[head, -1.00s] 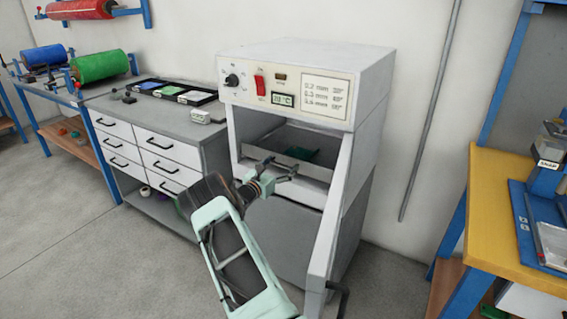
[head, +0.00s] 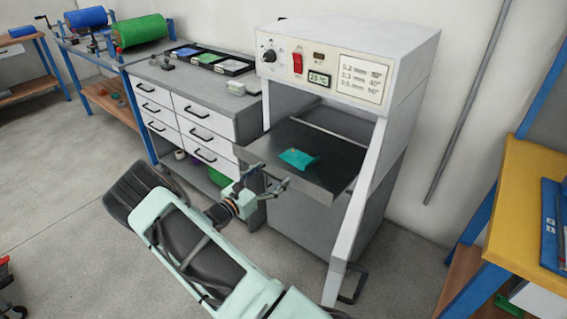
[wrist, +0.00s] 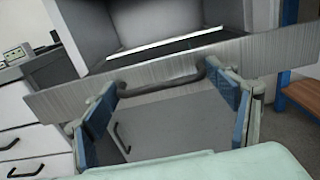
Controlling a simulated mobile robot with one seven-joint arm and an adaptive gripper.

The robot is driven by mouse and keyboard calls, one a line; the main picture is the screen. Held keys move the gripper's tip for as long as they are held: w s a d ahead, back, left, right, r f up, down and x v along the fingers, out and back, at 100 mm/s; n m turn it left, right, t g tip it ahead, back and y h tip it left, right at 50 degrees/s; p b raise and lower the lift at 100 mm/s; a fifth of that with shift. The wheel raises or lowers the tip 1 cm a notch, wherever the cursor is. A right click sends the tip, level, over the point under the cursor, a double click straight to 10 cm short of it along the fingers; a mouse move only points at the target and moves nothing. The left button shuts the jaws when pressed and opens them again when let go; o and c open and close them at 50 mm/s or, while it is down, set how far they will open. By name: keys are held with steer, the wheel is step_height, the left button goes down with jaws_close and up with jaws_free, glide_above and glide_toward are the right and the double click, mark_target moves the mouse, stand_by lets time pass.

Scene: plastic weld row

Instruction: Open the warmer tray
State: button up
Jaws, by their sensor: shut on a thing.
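The warmer (head: 345,60) is a white and grey cabinet with a control panel. Its tray (head: 335,172) is dark with a metal front and extends well out of the warmer's opening. A small teal piece (head: 298,159) lies on the tray. My gripper (head: 262,187) is at the middle of the tray's front. In the wrist view, my gripper (wrist: 168,90) has its blue-padded fingers at either end of the dark bar handle (wrist: 165,85) on the brushed tray front (wrist: 70,92), shut on it. The teal piece is hidden in the wrist view.
A grey-topped drawer cabinet (head: 190,82) stands close on the left. A yellow-topped bench (head: 510,205) is at the far right.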

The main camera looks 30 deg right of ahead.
steer(key=shift+v, duration=2.4)
steer(key=o, duration=1.5)
steer(key=v, duration=1.2)
steer(key=shift+a, duration=0.1)
